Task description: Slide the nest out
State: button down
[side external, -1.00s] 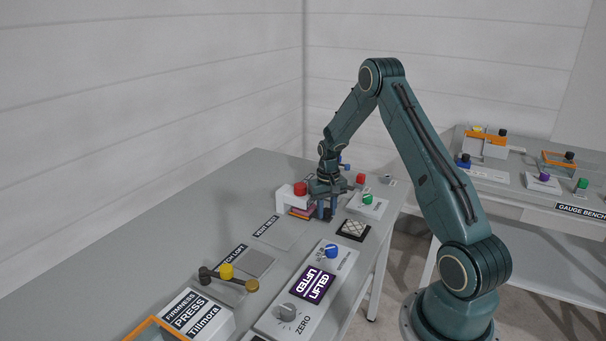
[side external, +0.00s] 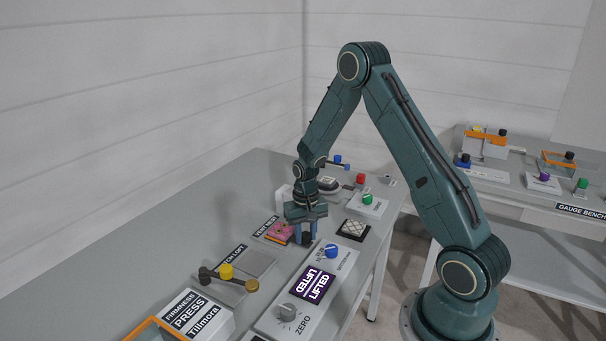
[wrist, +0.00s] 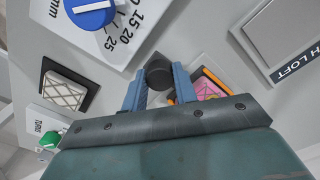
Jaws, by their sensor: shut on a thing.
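The nest (side external: 279,232) is a small tray with a pink piece in it and an orange edge. It lies on the table in front of the white housing (side external: 284,196), which is mostly hidden behind my arm. In the wrist view the nest (wrist: 208,88) shows to the right of the fingers, partly hidden by my gripper body. My gripper (side external: 306,231) points down at the nest's near side. In the wrist view its blue fingers (wrist: 160,88) stand either side of a black knob (wrist: 159,72), shut on it.
A black pad with a white quilted top (side external: 353,230) sits to the right.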

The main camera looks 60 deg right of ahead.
jog(key=shift+w+a, duration=0.1)
jog(key=shift+a, duration=0.2)
jog(key=c, duration=1.2)
grip_release()
jog(key=shift+o, duration=0.5)
jog(key=shift+d+r, duration=0.1)
notch_tip(320, 180, up, 14)
